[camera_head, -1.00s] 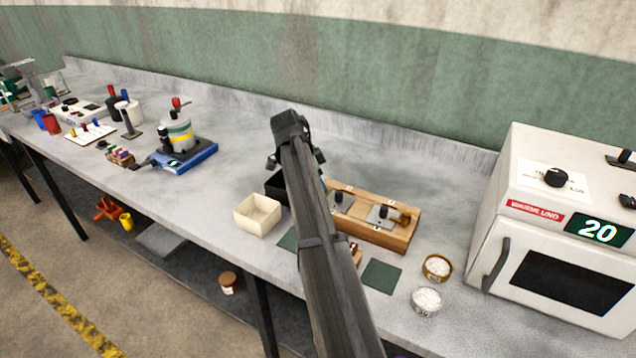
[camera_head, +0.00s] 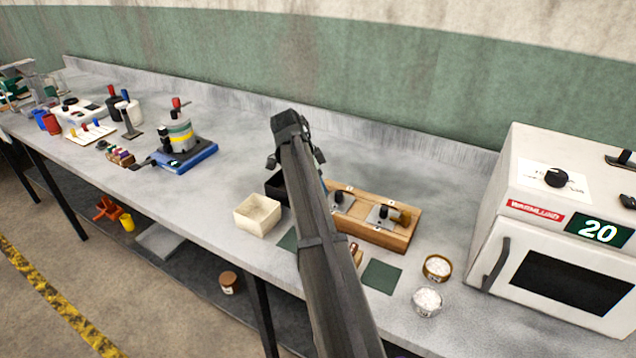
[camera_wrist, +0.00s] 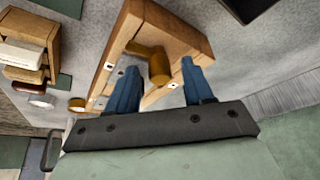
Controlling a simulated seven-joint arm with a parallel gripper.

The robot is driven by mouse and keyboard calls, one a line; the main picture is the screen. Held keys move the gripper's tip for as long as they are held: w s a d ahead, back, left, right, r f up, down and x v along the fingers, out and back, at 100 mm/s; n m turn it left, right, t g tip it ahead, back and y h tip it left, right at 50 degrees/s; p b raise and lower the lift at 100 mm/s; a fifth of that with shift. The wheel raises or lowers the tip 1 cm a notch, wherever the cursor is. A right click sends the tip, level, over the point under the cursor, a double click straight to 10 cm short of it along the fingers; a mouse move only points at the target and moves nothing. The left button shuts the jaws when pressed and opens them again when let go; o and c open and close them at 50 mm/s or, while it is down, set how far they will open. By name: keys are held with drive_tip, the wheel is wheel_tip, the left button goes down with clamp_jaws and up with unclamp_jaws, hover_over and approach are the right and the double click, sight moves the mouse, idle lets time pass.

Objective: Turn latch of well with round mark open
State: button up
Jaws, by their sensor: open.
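A wooden block (camera_head: 397,238) lies on the bench right of my arm in the head view. Its top carries two metal plates with black knobs, a left one (camera_head: 341,203) and a right one (camera_head: 382,217). A brass cylinder (camera_head: 404,216) sits at its right end. Small white marks show by the plates; their shapes are too small to tell. In the wrist view my gripper (camera_wrist: 158,77) is open, its blue fingers apart over the wooden block (camera_wrist: 190,28), with the brass cylinder (camera_wrist: 148,60) between and beyond them. My arm hides the block's left part in the head view.
A cream open box (camera_head: 257,216) stands left of my arm. A blue-based device (camera_head: 185,155) stands farther left, with clear bench between.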

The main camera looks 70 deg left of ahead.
drive_tip(key=v, duration=1.4)
drive_tip(key=shift+f, duration=0.1)
